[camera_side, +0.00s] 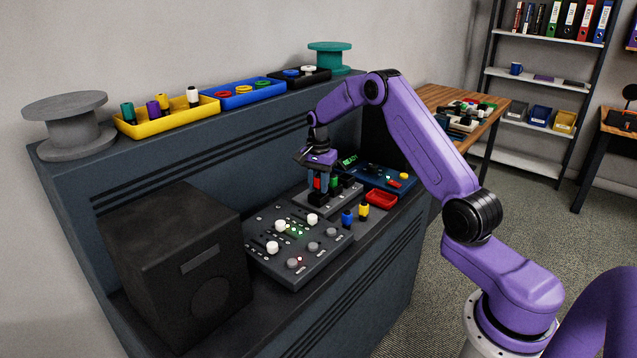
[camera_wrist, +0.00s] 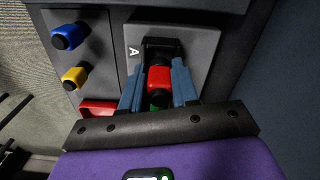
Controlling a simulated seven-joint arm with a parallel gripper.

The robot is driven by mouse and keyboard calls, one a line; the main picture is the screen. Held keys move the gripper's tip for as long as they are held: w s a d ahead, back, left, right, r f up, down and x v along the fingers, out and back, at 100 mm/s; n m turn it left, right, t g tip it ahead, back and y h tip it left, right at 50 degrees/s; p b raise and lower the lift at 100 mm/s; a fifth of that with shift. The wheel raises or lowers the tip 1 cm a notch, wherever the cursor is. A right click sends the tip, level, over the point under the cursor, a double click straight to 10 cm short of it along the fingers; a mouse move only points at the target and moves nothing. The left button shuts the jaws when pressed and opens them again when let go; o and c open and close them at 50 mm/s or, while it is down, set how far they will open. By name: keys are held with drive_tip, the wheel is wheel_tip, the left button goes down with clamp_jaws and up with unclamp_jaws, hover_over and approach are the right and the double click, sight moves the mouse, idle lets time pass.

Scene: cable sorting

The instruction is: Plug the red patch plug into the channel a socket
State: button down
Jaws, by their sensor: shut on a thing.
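The red patch plug (camera_side: 317,184) is upright between the fingers of my gripper (camera_side: 318,181). In the wrist view the two blue-grey fingers (camera_wrist: 158,82) close on both sides of the red plug (camera_wrist: 159,77). The black channel A socket (camera_side: 318,199) is directly under the plug; in the wrist view the socket (camera_wrist: 161,47) stands on a grey panel beside the letter A. The plug's lower end meets or overlaps the socket, but I cannot tell how deep it sits. A green plug (camera_side: 334,182) stands just behind my gripper.
A blue plug (camera_side: 347,219) and a yellow plug (camera_side: 364,211) stand on a grey panel to the right. A red tray (camera_side: 381,198) is beyond them. A mixer panel (camera_side: 285,262) with knobs and a dark speaker box (camera_side: 175,265) are to the left.

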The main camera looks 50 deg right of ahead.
drive_tip(key=shift+f, duration=0.6)
idle(0.5)
drive_tip(key=c, duration=0.8)
unclamp_jaws()
drive_tip(key=shift+s+f, duration=0.1)
drive_tip(key=shift+o, duration=0.5)
drive_tip(key=shift+o, duration=1.3)
drive_tip(key=shift+s+d, duration=0.15)
drive_tip(key=shift+w, duration=0.2)
drive_tip(key=shift+r, duration=3.65)
